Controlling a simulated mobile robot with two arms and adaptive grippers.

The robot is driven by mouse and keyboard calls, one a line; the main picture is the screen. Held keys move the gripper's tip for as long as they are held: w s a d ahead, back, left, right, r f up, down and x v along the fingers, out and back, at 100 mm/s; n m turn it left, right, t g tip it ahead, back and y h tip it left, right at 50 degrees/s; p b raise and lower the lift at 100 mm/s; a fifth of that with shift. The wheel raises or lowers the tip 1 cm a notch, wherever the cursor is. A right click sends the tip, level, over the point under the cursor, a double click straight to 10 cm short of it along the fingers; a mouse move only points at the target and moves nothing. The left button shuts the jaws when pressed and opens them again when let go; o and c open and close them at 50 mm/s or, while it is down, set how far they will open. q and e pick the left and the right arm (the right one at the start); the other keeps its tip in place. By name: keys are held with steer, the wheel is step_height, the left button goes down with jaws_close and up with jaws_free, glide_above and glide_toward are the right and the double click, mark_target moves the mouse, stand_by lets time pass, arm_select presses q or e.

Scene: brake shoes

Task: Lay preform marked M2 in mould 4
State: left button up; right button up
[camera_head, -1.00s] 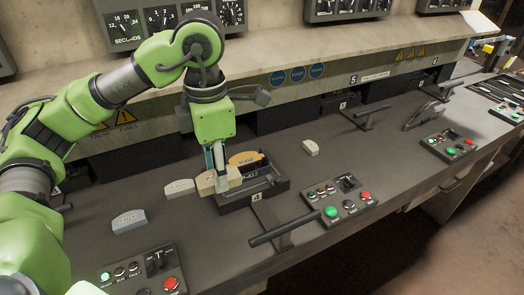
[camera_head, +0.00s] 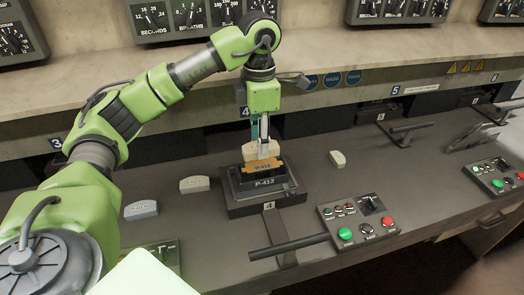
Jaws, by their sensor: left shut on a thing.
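Mould 4 (camera_head: 238,203) is a dark block with a tag 4 on its front and a plate reading P-412. An orange piece (camera_head: 262,166) with dark lettering shows at the mould, just below my left gripper (camera_head: 263,143). My left gripper points down over the mould, shut on a cream preform (camera_head: 251,151). Its mark cannot be read, and whether it touches the orange piece cannot be told. A pale preform (camera_head: 194,184) and a grey-blue one (camera_head: 141,209) lie on the bench to the left, their marks too small to read. My right gripper is not in view.
A small cream block (camera_head: 338,159) lies right of the mould. A lever handle (camera_head: 290,247) sticks out in front of it. A button panel (camera_head: 358,219) stands to the right, another (camera_head: 492,176) farther right. The bench between the panels is clear.

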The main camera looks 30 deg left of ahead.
mark_target(261, 164)
arm_select(q)
steer(key=shift+w+a+f, duration=0.15)
steer(key=shift+w+f, duration=0.25)
steer(key=shift+f, duration=0.1)
steer(key=f+p, duration=0.2)
steer(key=f, duration=0.1)
steer(key=shift+w+a, duration=0.15)
steer(key=shift+w, duration=0.15)
steer(key=shift+f, duration=0.5)
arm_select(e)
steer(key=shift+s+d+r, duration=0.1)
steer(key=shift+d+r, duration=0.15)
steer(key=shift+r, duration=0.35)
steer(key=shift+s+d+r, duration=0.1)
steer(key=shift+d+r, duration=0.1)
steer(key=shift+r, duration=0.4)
arm_select(q)
steer(key=shift+f, duration=0.1)
steer(key=o, duration=1.2)
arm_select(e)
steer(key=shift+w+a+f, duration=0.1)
